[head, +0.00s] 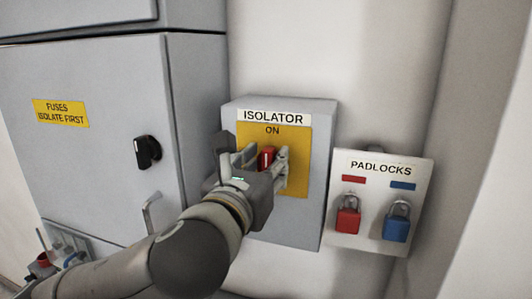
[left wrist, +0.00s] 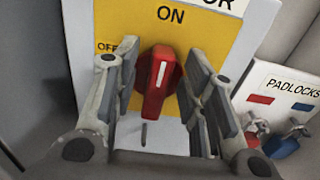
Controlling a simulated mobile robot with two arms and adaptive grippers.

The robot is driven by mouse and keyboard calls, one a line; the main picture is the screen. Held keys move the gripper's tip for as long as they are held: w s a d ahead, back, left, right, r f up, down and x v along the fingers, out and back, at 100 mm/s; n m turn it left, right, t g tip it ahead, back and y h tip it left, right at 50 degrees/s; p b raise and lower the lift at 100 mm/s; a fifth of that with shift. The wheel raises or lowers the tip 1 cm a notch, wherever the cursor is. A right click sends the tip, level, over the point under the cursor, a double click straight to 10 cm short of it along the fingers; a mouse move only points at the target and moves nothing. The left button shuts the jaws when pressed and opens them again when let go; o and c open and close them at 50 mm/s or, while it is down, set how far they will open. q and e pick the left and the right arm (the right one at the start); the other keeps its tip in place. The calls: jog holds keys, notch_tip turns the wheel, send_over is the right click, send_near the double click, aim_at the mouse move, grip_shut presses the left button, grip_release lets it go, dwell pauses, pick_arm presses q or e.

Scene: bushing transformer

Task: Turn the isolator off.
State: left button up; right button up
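The isolator (head: 318,210) is a grey box with a yellow plate and a red rotary handle (head: 266,158). The handle also shows in the left wrist view (left wrist: 158,82), nearly upright, its white line pointing up towards "ON"; "OFF" is at its left, partly covered by a finger. My left gripper (head: 266,163) is at the front of the isolator, fingers on either side of the handle. In the left wrist view the fingers (left wrist: 162,95) are apart, with gaps between them and the handle. My right gripper is not in view.
A padlock board (head: 380,233) with a red padlock (head: 348,215) and a blue padlock (head: 396,222) hangs right of the isolator. A grey fuse cabinet (head: 95,150) with a black knob (head: 148,152) stands at the left. Bare wall lies above the isolator.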

pick_arm(q)
jog(key=shift+w+d, duration=0.1)
jog(key=shift+w, duration=0.15)
grip_shut()
